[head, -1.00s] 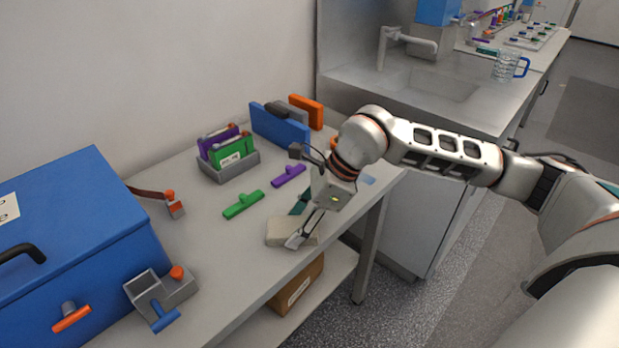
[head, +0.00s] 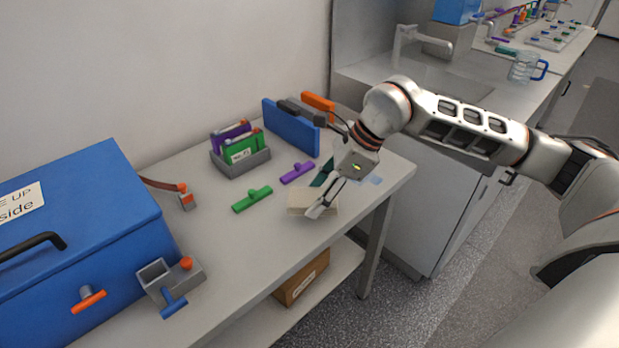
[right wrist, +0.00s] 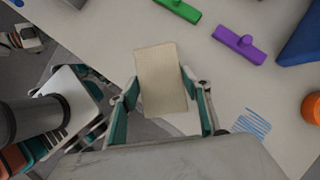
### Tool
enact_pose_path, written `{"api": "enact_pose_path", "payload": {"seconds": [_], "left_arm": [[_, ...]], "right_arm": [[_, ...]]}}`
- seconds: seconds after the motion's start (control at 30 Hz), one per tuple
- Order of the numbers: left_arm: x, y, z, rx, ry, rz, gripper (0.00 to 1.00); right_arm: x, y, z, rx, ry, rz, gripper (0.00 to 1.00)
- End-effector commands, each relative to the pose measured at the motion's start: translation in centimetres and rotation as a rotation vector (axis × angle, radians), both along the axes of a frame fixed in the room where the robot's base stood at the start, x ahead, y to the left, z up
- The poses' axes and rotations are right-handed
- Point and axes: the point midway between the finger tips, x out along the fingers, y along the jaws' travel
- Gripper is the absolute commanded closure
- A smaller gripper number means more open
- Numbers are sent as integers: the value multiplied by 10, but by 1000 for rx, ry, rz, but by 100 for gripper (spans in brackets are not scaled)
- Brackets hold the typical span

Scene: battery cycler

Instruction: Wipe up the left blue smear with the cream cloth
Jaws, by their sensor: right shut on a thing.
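My right gripper (head: 322,194) is shut on the cream cloth (head: 300,203), a flat block-like pad, near the front edge of the bench. In the right wrist view the cloth (right wrist: 160,75) sits between the two teal-sided fingers and sticks out past them. I cannot tell whether it touches the bench top. A blue smear (right wrist: 250,124) of streaky lines lies on the bench to the right of the gripper in the right wrist view. It shows as a pale blue patch (head: 374,180) in the head view. I see no second smear. My left gripper is out of view.
A green handle piece (head: 252,199) and a purple one (head: 297,172) lie just beyond the cloth. A grey rack (head: 241,163) with upright packs and a blue block (head: 290,128) stand behind. A blue chest (head: 90,225) fills the left end.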

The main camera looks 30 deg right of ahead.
Motion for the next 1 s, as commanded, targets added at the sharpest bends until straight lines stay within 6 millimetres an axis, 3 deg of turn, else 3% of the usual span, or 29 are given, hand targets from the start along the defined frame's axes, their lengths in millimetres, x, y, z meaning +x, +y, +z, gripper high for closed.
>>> {"api": "enact_pose_path", "payload": {"seconds": [0.1,0.3,1.0], "left_arm": [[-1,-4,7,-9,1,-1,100],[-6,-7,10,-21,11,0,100],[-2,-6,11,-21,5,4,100]], "right_arm": [[-1,-3,16,1,-4,-3,72],[-2,-8,29,1,-3,-6,72],[-3,-9,29,1,0,-7,72]]}}
